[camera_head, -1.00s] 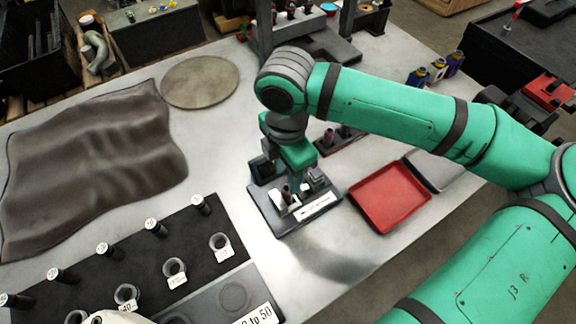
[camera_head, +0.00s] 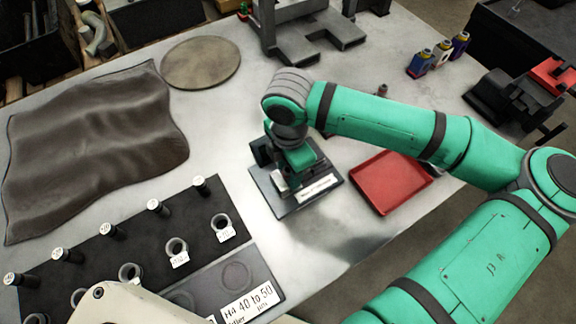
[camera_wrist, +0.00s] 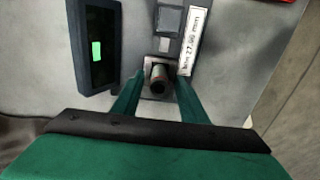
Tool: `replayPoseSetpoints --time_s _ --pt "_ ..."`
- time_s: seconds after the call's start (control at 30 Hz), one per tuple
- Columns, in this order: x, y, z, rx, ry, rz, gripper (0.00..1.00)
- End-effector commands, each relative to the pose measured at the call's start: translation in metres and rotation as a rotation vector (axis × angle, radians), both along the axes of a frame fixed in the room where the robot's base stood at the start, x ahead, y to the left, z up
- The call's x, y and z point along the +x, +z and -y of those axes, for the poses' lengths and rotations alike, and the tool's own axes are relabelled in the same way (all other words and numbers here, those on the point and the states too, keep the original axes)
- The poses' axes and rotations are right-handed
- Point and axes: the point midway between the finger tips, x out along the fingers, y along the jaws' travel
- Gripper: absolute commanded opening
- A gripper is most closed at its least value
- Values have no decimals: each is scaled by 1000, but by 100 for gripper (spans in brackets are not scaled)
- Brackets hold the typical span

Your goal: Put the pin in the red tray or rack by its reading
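My gripper (camera_head: 293,178) is low over a dark measuring stand (camera_head: 312,195) on the bench. In the wrist view my gripper (camera_wrist: 158,88) has its two green fingers on either side of a pin (camera_wrist: 158,80), seen end-on as a dark round end with a reddish rim. Narrow gaps seem to show between pin and fingers. The red tray (camera_head: 391,182) is empty, right of the stand.
A black board (camera_head: 130,240) with labelled pegs and rings lies at the left front, beside a "40 to 50" label (camera_head: 247,300). A brown cloth (camera_head: 95,145) and a round disc (camera_head: 201,62) lie behind. Several small bottles (camera_head: 440,53) stand at the back right.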

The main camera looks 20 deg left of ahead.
Motion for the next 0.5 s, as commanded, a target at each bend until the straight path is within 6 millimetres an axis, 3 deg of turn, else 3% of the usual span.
replayPoseSetpoints --time_s 0.17,0.33,0.5 --pt "0 0 -2 0 3 0 39" --pt "0 0 -2 0 3 0 1" --pt "0 1 -2 1 4 1 0"
